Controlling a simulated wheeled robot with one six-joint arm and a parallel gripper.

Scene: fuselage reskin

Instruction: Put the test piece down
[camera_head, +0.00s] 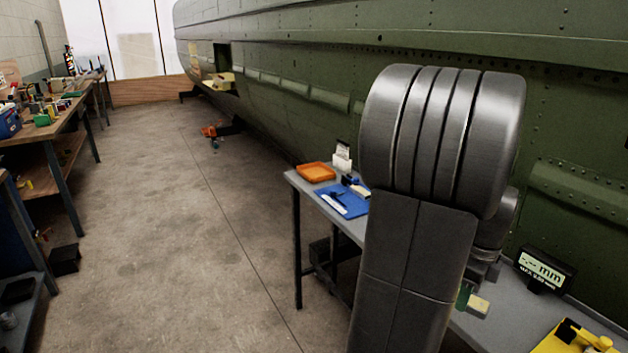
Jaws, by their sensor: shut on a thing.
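My arm fills the middle right of the view and hides much of my gripper (482,275), which shows only partly behind it, over the grey bench (515,315). A small piece, green with a pale yellowish end (478,306), shows just below the gripper. It appears to be the test piece, held in the shut jaws. The fingertips are mostly hidden, and I cannot tell whether the piece touches the bench.
A black gauge display reading "mm" (545,268) stands right of the gripper. A yellow fixture (580,340) is at the lower right. A blue mat (343,200) and orange tray (317,172) lie at the bench's far end. The green fuselage (290,95) runs behind.

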